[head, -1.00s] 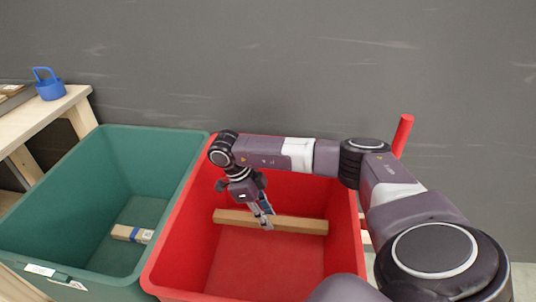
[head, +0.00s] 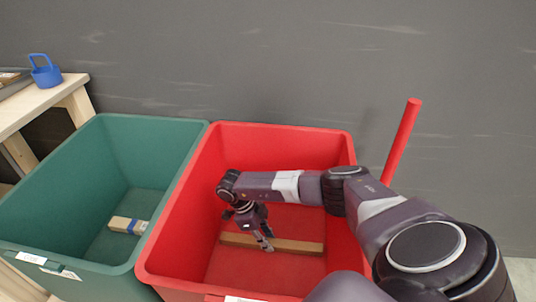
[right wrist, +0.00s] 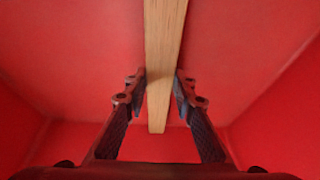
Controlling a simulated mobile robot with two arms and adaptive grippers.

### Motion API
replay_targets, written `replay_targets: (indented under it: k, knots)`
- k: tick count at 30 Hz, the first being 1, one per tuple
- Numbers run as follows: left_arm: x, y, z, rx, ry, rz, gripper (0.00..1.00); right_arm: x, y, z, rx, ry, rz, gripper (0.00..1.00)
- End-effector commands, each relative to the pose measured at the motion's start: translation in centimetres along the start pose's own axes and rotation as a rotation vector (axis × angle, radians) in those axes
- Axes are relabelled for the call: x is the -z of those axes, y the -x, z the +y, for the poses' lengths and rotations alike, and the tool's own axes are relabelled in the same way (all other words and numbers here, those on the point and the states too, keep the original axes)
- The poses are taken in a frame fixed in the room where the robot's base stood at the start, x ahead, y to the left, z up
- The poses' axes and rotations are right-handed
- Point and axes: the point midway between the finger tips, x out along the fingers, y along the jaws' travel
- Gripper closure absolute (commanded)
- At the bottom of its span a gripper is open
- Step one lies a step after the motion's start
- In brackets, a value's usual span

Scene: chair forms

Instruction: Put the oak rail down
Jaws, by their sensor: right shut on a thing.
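The oak rail (head: 294,246) is a long, straight light-brown bar inside the red bin (head: 285,134), low near its floor. It lies roughly left to right in the head view; I cannot tell whether it touches the floor. My right gripper (head: 266,245) reaches down into the red bin and is shut on the rail. In the right wrist view, the rail (right wrist: 164,40) runs between the two fingers (right wrist: 160,92), with one end showing below them. My left gripper is not in view.
A green bin (head: 150,122) stands to the left of the red one, with a wooden piece with a blue band (head: 128,225) in it. A wooden bench (head: 50,98) with a blue container (head: 46,74) is at far left. A red post (head: 402,140) rises at right.

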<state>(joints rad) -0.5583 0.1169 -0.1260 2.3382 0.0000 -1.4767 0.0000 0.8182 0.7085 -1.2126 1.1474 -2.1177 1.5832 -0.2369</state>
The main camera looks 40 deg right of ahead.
Motion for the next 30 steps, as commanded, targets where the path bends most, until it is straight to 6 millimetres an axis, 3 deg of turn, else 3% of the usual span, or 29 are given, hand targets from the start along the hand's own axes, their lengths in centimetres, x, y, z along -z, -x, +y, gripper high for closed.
replay_targets:
  k: [9,10,15,25,30]
  knots:
    - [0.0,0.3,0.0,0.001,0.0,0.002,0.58,0.0,-0.1,-0.1,0.001,-0.001,0.0,1.0]
    - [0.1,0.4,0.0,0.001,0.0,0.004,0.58,0.0,-0.1,0.0,0.001,-0.001,0.0,0.75]
    - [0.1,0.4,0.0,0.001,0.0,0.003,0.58,0.0,-0.1,-0.1,0.001,-0.001,0.0,0.58]
    - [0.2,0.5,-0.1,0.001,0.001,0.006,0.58,0.1,0.2,-0.1,0.001,-0.001,0.0,0.58]
    - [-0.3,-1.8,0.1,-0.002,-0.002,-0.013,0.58,0.0,3.0,-0.2,0.004,-0.001,-0.003,0.58]
